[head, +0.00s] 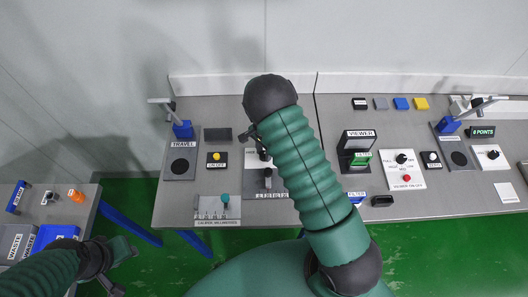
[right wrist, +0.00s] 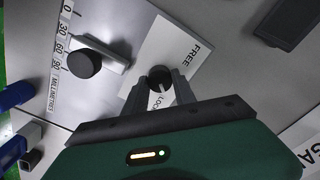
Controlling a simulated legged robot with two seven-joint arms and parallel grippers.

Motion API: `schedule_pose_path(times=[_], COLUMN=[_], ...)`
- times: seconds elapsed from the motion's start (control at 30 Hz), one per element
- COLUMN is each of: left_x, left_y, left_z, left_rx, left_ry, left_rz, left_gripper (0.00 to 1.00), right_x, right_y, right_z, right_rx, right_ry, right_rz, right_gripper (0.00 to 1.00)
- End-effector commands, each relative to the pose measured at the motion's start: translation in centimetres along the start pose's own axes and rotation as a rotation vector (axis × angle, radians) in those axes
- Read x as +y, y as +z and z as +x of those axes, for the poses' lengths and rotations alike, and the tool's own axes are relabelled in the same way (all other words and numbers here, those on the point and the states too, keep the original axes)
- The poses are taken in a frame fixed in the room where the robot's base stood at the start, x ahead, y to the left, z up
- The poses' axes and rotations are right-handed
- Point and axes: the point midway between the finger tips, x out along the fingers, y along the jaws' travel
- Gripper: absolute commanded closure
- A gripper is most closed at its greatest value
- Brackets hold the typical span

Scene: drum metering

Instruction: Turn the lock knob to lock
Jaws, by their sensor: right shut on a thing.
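The lock knob (right wrist: 160,75) is small, round and dark, on a white plate (right wrist: 172,48) in the right wrist view. My right gripper (right wrist: 158,82) is shut on the knob, one finger on each side. The knob's pointer setting is hard to tell. In the head view my right arm largely hides the knob. My left gripper (head: 121,263) is at the lower left of the head view, away from the knob, and its jaw opening is unclear.
Beside the plate is a slider with a round dark handle (right wrist: 84,64) and a millimetre scale. A side table (head: 86,205) stands at the left.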

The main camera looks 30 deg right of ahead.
Motion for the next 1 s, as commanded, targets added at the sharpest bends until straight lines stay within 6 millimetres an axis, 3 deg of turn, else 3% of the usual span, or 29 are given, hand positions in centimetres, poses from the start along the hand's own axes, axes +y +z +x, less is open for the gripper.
schedule_pose_path(times=[0.3, 0.77, 0.8, 0.93, 1.0], left_x=[0.0, 0.0, 0.0, 0.0, 0.0], left_y=[-0.01, 0.0, 0.0, -0.01, -0.01], left_z=[-0.03, -0.03, -0.03, -0.02, -0.02], left_rx=[0.0, 0.0, 0.0, 0.0, 0.0], left_ry=[0.0, 0.0, 0.0, 0.0, 0.0], left_rz=[0.0, 0.0, 0.0, 0.0, 0.0], left_gripper=[0.64, 0.64, 0.64, 0.64, 0.64], right_x=[-0.35, -0.4, -0.4, -0.31, -0.25], right_y=[-0.14, -0.15, -0.15, -0.11, -0.09], right_z=[-0.25, -0.28, -0.28, -0.21, -0.16], right_rx=[0.004, 0.004, 0.004, 0.003, 0.002], right_ry=[-0.008, -0.01, -0.01, -0.007, -0.006], right_rz=[0.095, 0.107, 0.107, 0.106, 0.106], right_gripper=[1.0, 1.0, 0.64, 0.47, 0.46])
